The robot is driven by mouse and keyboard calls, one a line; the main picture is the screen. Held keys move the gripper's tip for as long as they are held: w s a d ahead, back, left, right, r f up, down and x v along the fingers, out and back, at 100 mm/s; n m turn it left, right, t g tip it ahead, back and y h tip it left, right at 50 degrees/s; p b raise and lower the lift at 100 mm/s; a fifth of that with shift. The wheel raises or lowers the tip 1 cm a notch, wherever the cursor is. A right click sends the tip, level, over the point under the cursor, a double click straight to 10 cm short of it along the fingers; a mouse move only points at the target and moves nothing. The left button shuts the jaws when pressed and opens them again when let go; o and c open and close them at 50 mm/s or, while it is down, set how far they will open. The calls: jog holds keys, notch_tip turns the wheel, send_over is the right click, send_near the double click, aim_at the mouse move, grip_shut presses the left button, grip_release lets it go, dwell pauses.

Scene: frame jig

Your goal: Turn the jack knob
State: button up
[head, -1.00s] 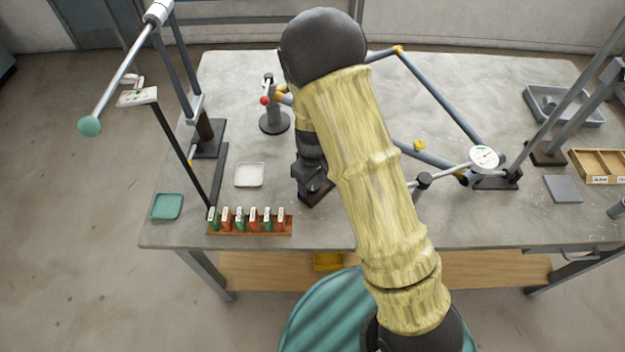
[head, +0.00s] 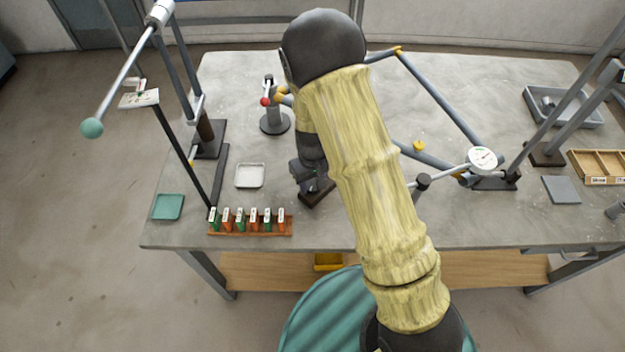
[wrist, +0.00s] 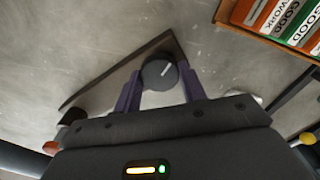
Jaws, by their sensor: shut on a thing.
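The jack knob (wrist: 160,73) is a round dark knob with a white line on its face, seen in the wrist view. My gripper (wrist: 161,80) is shut on it, with one purple finger on each side. The knob stands over a dark, flat base (wrist: 105,88) on the grey table. In the head view my gripper (head: 312,185) is over the dark base (head: 318,198), near the table's front edge. There the knob is hidden by my gripper.
A rack of orange and green labelled blocks (head: 250,233) stands to the left, with a white tray (head: 249,175) behind it. A post with a red ball (head: 275,122) stands farther back. A dial gauge (head: 483,159) and linked rods are to the right.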

jog(key=m+p, duration=0.1)
jog(key=m, duration=0.3)
jog(key=shift+m, duration=0.3)
jog(key=m+p, duration=0.1)
jog(key=m, duration=0.2)
jog(key=shift+r+m, duration=0.1)
jog(key=shift+m, duration=0.3)
jog(key=m+p, duration=0.2)
jog(key=m, duration=0.5)
jog(key=shift+p, duration=0.35)
jog(key=m+p, duration=0.1)
jog(key=m, duration=0.2)
jog(key=shift+m+p, duration=0.3)
jog(key=shift+m, duration=0.1)
jog(key=m+p, duration=0.1)
jog(key=m, duration=0.2)
jog(key=shift+m+p, duration=0.3)
jog(key=shift+p, duration=0.1)
jog(key=m+p, duration=0.2)
jog(key=m, duration=0.2)
jog(key=shift+m+p, duration=1.05)
jog(key=shift+m, duration=0.75)
